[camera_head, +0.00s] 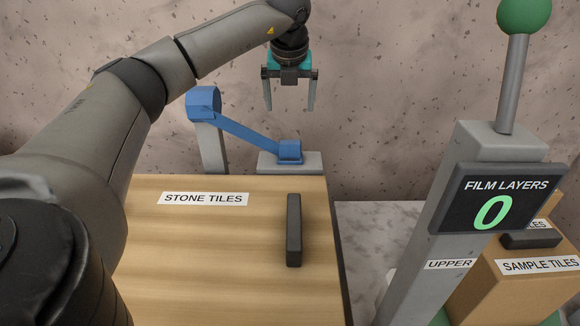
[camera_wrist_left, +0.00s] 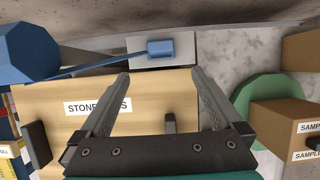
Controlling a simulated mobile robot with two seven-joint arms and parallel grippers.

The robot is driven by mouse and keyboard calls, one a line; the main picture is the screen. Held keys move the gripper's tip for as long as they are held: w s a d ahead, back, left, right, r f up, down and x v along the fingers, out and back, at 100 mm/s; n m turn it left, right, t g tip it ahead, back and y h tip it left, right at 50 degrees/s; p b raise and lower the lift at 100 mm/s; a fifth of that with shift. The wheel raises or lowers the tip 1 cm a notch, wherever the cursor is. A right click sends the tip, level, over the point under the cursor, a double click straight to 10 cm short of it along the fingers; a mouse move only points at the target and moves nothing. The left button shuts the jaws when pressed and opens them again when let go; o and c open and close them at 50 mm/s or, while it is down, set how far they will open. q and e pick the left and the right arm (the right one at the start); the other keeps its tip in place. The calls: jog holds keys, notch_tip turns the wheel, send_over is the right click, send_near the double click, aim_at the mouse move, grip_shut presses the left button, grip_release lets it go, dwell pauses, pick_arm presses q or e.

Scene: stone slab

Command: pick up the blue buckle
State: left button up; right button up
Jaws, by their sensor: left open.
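The blue buckle (camera_head: 289,150) is a small block at the lower end of a blue strap (camera_head: 248,136). It sits on a grey block (camera_head: 267,162) behind the wooden board. The strap slopes down to it from a blue drum (camera_head: 204,103) on a grey post. My left gripper (camera_head: 289,108) is open and empty, pointing down, and appears above the buckle in the head view. In the left wrist view the buckle (camera_wrist_left: 160,48) lies beyond the open fingertips (camera_wrist_left: 160,73), between their lines and apart from them. My right gripper is in neither view.
A wooden board (camera_head: 215,260) labelled STONE TILES carries a dark bar (camera_head: 294,230). A grey post with a FILM LAYERS display reading 0 (camera_head: 492,211) and a green ball (camera_head: 524,14) stands right, near a SAMPLE TILES box (camera_head: 520,290). A speckled wall rises behind.

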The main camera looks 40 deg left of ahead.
pick_arm(q)
jog(key=f, duration=0.1)
jog(key=b, duration=0.3)
send_over(290, 143)
jog(key=s+d, duration=0.1)
jog(key=s, duration=0.1)
jog(key=f, duration=0.8)
jog(key=shift+w+d+f, duration=0.15)
jog(key=shift+w+f, duration=0.05)
jog(key=shift+b+x, duration=0.45)
jog(key=shift+x, duration=2.35)
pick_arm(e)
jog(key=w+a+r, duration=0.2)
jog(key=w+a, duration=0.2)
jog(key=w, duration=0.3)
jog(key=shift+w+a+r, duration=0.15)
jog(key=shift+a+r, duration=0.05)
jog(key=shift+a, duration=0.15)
pick_arm(q)
jog(key=c, duration=1.3)
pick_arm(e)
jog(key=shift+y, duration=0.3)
